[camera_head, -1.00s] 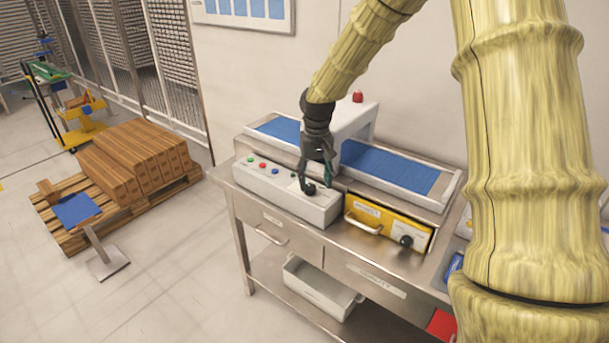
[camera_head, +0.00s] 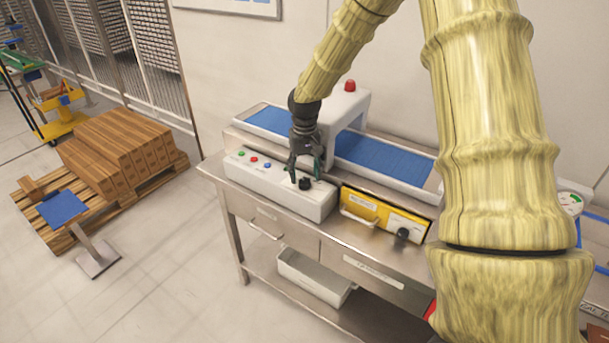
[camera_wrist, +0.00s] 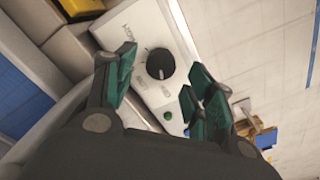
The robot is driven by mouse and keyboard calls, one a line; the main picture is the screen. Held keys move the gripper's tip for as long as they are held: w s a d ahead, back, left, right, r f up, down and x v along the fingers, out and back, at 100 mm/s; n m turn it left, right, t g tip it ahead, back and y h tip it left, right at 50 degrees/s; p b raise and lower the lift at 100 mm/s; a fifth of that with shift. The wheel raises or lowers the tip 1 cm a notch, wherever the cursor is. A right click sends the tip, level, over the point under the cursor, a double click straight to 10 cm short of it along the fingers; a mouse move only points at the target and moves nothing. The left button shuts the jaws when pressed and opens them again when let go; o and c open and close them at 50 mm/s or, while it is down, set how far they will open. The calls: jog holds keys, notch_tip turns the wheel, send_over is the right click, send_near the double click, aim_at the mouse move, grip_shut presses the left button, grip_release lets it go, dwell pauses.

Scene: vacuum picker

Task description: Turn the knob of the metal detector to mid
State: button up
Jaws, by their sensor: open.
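The metal detector has a white arch (camera_head: 345,108) over a blue belt (camera_head: 385,160), with a white control box (camera_head: 262,185) in front. A black knob (camera_head: 305,183) sits on the box's top toward its right end. In the wrist view the knob (camera_wrist: 160,63) shows on its white panel with printed labels, too small to read surely. My gripper (camera_head: 305,172) points down over the knob. In the wrist view my gripper (camera_wrist: 165,85) is open, its green-padded fingers spread on either side of the knob's line. Nothing is held; I cannot tell whether a finger touches the knob.
Green, red and blue buttons (camera_head: 254,160) sit left on the box. A yellow unit (camera_head: 362,206) with another black knob (camera_head: 402,234) stands close on the right. A steel table (camera_head: 285,230) carries everything. A pallet of boxes (camera_head: 125,150) stands left on open floor.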

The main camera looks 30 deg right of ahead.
aim_at(305, 184)
jog(key=shift+f+p, duration=0.3)
jog(key=shift+f, duration=1.05)
jog(key=c, duration=1)
